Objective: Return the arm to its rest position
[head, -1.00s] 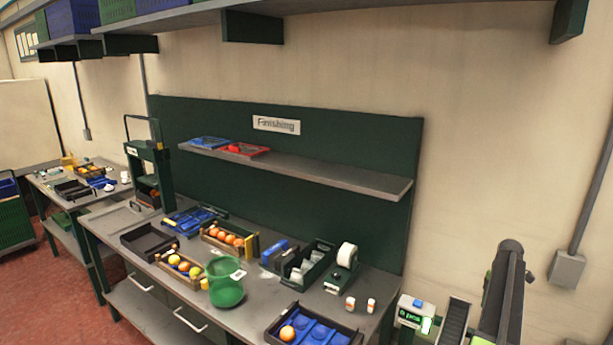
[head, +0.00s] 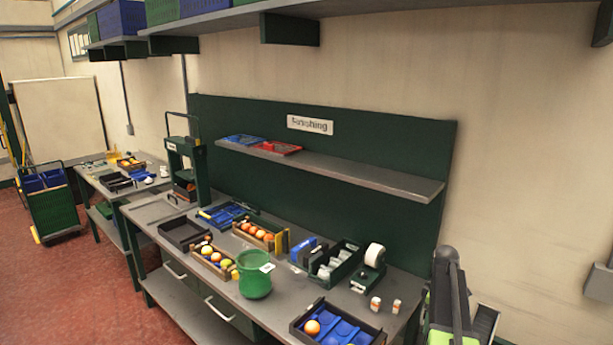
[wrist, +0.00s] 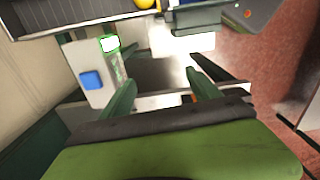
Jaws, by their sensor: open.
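My arm (head: 450,300) stands folded at the lower right of the head view, right of the bench. My gripper (wrist: 160,80) shows in the wrist view as two green fingers spread apart with nothing between them. Its fingers are not clearly visible in the head view. Below the fingers, the wrist view shows a grey surface and a pale box with a blue button (wrist: 92,79) and a green-lit display (wrist: 110,44).
A grey shelf (head: 340,172) juts out above. Red floor (head: 90,290) is open at left.

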